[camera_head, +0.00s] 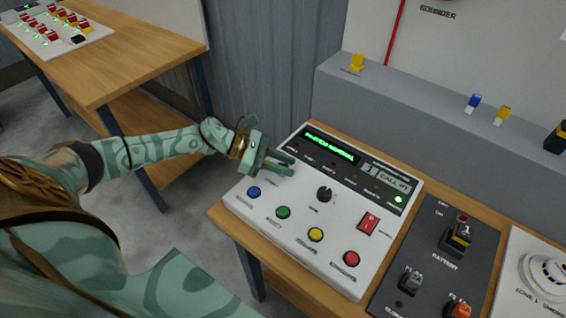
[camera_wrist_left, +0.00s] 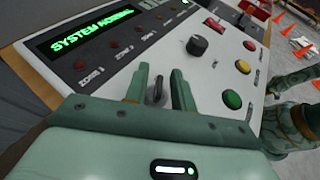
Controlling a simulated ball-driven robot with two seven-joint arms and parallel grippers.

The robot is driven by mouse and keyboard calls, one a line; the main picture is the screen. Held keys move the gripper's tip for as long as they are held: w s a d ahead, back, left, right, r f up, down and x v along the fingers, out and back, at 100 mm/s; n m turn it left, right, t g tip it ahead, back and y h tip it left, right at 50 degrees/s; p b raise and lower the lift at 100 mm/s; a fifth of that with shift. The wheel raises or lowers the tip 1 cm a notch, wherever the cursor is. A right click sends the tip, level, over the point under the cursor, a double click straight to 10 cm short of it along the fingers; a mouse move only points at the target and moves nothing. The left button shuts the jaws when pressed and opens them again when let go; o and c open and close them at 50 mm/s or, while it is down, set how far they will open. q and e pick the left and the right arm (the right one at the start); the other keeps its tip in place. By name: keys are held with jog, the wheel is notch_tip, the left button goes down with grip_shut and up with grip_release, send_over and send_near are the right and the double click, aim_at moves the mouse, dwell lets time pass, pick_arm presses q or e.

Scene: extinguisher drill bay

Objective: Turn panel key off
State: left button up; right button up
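The white control panel (camera_head: 290,218) lies on a wooden bench, its green display reading "SYSTEM NORMAL" in the left wrist view (camera_wrist_left: 85,36). A small dark metallic key (camera_wrist_left: 157,90) stands on the panel's near-left part. My left gripper (camera_head: 289,165) reaches over the panel's left side. In the left wrist view its two fingers (camera_wrist_left: 160,76) are apart, one on each side of the key, with visible gaps. The key is hidden by the gripper in the head view. My right gripper is not in view.
The panel also carries a black knob (camera_head: 324,194), a red rocker switch (camera_head: 368,222) and several coloured buttons, including a blue one (camera_head: 254,192). A dark battery board (camera_head: 436,262) lies to the right. A grey ledge (camera_head: 400,98) runs behind. Another wooden table (camera_head: 120,65) stands at left.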

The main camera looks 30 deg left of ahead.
pick_arm(q)
grip_shut()
jog(key=shift+r+n+t+p, duration=0.2)
jog(key=shift+n+t+p, duration=0.45)
jog(key=shift+p, duration=0.35)
jog(key=n+t+y+p, duration=0.5)
jog(key=n+y+p, duration=0.1)
jog(key=n+p, duration=0.1)
jog(key=shift+t+y+p, duration=0.25)
jog(key=shift+y+p, duration=0.05)
jog(key=shift+p, duration=0.25)
jog(key=shift+f+n+t+y+p, duration=0.15)
jog(key=shift+n+t+y+p, duration=0.35)
jog(key=shift+n+y+p, duration=1.4)
jog(key=shift+y+b, duration=0.3)
jog(key=shift+b, duration=0.05)
jog(key=shift+o, duration=0.9)
grip_release()
